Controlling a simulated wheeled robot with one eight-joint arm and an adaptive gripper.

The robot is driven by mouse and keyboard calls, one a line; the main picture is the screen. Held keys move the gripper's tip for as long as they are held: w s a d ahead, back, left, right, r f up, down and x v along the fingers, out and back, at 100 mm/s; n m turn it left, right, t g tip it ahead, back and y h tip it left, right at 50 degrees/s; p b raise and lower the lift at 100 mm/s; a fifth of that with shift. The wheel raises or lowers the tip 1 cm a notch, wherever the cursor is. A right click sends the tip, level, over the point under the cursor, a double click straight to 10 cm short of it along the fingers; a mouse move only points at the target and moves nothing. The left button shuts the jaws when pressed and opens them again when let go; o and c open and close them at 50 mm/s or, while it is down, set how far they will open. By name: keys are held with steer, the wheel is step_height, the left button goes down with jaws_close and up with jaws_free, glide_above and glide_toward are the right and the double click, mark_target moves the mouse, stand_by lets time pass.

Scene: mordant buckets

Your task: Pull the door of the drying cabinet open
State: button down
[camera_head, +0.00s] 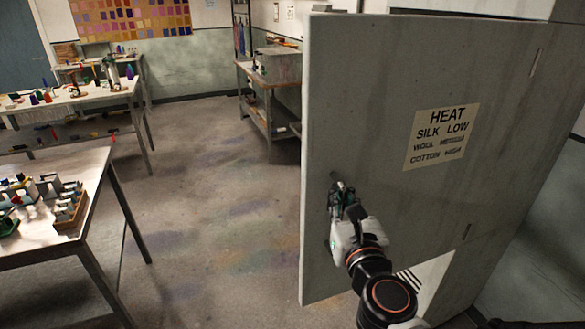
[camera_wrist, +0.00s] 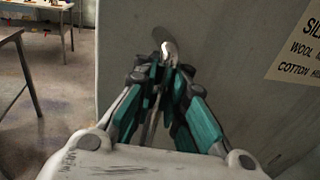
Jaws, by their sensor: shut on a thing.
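The grey-green cabinet door (camera_head: 385,75) fills the right half of the head view and stands swung out from the cabinet (camera_head: 475,262) behind it. A label (camera_head: 441,136) on it reads HEAT, SILK LOW, WOOL, COTTON. My gripper (camera_head: 340,190) is at the door's lower left, near its free edge. In the wrist view my gripper (camera_wrist: 168,68) is shut on a metal handle (camera_wrist: 165,42), whose curved upper end shows above the fingertips. The rest of the handle is hidden by the fingers. The door surface (camera_wrist: 225,40) also fills much of the wrist view.
A table (camera_head: 50,245) with a box of small items (camera_head: 68,208) stands at the left. Another table (camera_head: 85,95) with bottles is behind it. A workbench (camera_head: 262,90) stands at the back beyond the door. The stained floor (camera_head: 205,200) between them is clear.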

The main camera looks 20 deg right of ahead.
mark_target(339, 147)
steer(key=shift+a, duration=0.1)
steer(key=c, duration=1.6)
jaws_free()
steer(key=shift+a, duration=0.15)
steer(key=shift+r, duration=0.1)
steer(key=shift+r, duration=4.9)
